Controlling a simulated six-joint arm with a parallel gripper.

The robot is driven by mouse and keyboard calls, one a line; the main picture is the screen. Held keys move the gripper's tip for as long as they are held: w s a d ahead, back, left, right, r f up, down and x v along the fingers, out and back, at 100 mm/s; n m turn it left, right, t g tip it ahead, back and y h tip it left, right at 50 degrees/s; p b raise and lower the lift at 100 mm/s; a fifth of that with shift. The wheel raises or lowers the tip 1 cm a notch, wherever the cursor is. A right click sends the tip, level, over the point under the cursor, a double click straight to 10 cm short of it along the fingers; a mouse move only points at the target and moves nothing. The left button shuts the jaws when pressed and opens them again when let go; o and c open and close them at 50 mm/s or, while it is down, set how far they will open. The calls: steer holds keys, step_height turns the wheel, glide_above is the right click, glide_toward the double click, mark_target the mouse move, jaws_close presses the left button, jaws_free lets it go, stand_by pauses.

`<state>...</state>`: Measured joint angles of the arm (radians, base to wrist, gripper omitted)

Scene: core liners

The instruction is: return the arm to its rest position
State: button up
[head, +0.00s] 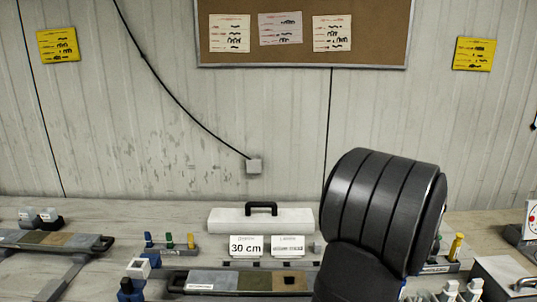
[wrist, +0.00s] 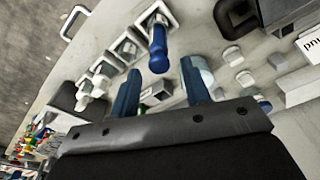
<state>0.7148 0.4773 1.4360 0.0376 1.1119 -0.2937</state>
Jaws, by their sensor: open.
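My gripper (wrist: 162,90) shows in the wrist view as two blue fingers held apart, with nothing visibly held between them. A blue-handled tool (wrist: 158,50) appears just beyond the fingertips; I cannot tell its distance from them. In the head view my dark, ribbed arm rises at the right of centre and hides part of the bench. My gripper cannot be made out in the head view.
A core tray (head: 240,281) lies on the bench, with a "30 cm" card (head: 246,246) behind it. A white case with a black handle (head: 261,219) stands at the back. Marker holders (head: 169,246) are at left. Bare bench (head: 120,212) shows at the back left.

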step_height(320, 180, up, 4)
steer(key=shift+f, duration=0.1)
steer(key=w+d+m, duration=0.4)
steer(key=d, duration=1.1)
steer(key=w+a+f, duration=0.4)
steer(key=w+f, duration=0.6)
steer(key=w, duration=0.1)
steer(key=shift+f, duration=0.2)
